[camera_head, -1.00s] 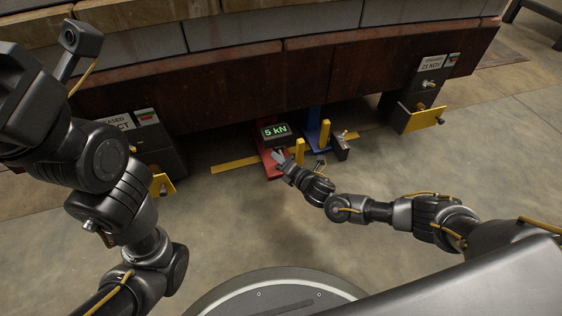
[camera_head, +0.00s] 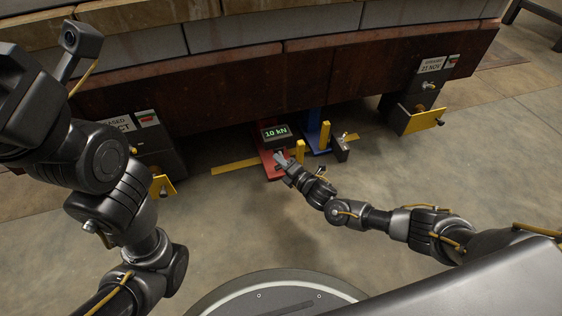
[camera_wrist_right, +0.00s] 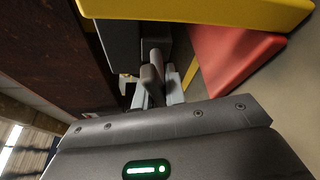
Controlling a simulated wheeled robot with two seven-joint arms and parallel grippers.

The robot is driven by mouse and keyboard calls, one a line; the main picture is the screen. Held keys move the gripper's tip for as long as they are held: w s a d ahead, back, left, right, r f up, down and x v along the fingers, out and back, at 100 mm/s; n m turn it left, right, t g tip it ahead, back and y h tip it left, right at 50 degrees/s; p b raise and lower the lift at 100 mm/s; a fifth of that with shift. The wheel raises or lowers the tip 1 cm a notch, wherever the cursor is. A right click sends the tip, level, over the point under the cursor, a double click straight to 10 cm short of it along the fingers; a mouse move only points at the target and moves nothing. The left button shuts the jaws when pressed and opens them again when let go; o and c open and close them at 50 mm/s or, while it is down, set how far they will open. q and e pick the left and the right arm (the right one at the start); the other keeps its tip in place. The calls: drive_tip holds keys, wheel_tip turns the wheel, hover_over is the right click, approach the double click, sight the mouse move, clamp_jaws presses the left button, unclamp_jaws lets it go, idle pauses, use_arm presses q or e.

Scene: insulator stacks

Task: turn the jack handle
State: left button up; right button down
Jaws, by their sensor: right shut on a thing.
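The red jack (camera_head: 271,163) stands on the floor under the edge of the heavy stack, with a dark display box (camera_head: 276,134) on top reading 10 kN in green. My right gripper (camera_head: 280,157) is at the front of this jack. In the right wrist view, its light fingers (camera_wrist_right: 158,90) are shut on a dark grey bar, the jack handle (camera_wrist_right: 154,68). The handle's far end is hidden by the jack. My left arm is at the left of the head view, and its fingers are not visible.
A blue jack (camera_head: 313,142) with a yellow post (camera_head: 324,134) stands just right of the red one. The rust-brown beam (camera_head: 230,94) hangs low over both. Dark brackets with yellow plates (camera_head: 425,120) flank them. Open concrete floor lies in front.

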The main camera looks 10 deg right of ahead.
drive_tip(key=shift+m+t+y, duration=0.4)
drive_tip(key=shift+m, duration=0.8)
drive_tip(key=m+t+b, duration=0.1)
drive_tip(key=m, duration=0.2)
drive_tip(key=shift+d+r+m+t+b, duration=0.15)
drive_tip(key=shift+m+t+b, duration=0.3)
drive_tip(key=shift+m, duration=0.9)
drive_tip(key=shift+a+r+m+t+b, duration=0.15)
drive_tip(key=shift+m+t, duration=0.5)
drive_tip(key=shift+m, duration=0.7)
drive_tip(key=shift+d, duration=0.1)
drive_tip(key=c, duration=1.5)
unclamp_jaws()
drive_tip(key=shift+o, duration=0.2)
